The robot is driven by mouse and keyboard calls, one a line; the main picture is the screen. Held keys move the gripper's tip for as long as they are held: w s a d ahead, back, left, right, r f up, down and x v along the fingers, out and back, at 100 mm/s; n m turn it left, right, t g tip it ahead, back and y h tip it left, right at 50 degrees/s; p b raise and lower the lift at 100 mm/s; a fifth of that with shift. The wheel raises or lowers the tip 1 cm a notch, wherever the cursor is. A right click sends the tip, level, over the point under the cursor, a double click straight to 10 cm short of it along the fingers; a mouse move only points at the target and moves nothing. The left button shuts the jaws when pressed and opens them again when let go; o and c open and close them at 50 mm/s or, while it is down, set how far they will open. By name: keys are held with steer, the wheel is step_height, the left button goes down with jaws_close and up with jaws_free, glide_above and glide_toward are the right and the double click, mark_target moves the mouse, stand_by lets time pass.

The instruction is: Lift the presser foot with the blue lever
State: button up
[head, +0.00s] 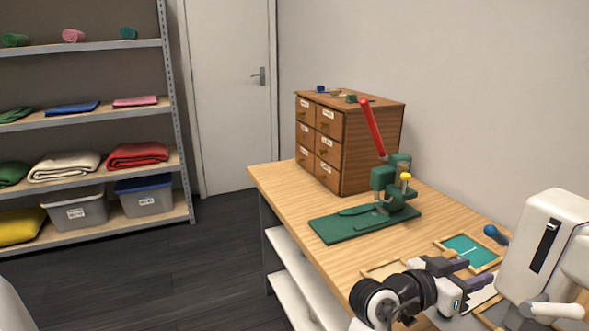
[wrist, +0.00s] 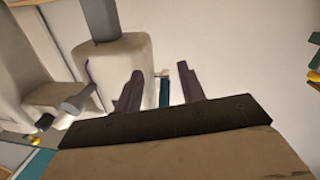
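A white sewing machine (head: 546,245) stands at the right end of the wooden table, partly cut off by the picture edge. A rounded blue handle (head: 496,234), apparently the blue lever, sticks out to the left of the machine body. The presser foot cannot be made out. My gripper (head: 480,272) is in front of the machine, to the lower left of the blue handle and apart from it. Its two dark fingers are spread and empty. In the wrist view, a narrow blue strip (wrist: 164,92) shows between the open fingers, beyond them; the machine (wrist: 118,62) is at left.
A green press (head: 390,185) with a raised red lever stands on the table (head: 290,190). A wooden drawer cabinet (head: 355,150) is behind it. A framed teal panel (head: 468,250) lies near my gripper. Shelves (head: 90,117) with folded cloth stand at left.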

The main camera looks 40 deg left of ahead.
steer(key=f+b+v, duration=0.1)
steer(key=v, duration=1.3)
steer(key=s+a+r+n+t+y+p, duration=0.3)
steer(key=a+r+n+y, duration=0.3)
steer(key=a+r+y, duration=0.4)
steer(key=s+a+r+n+t+y+p, duration=0.3)
steer(key=a+r+n+t+y+p, duration=0.2)
steer(key=a+r+y, duration=0.4)
step_height(320, 180, up, 5)
steer(key=shift+a+n+t+y, duration=0.4)
steer(key=shift+n+t+y, duration=0.2)
steer(key=shift+n+y, duration=0.35)
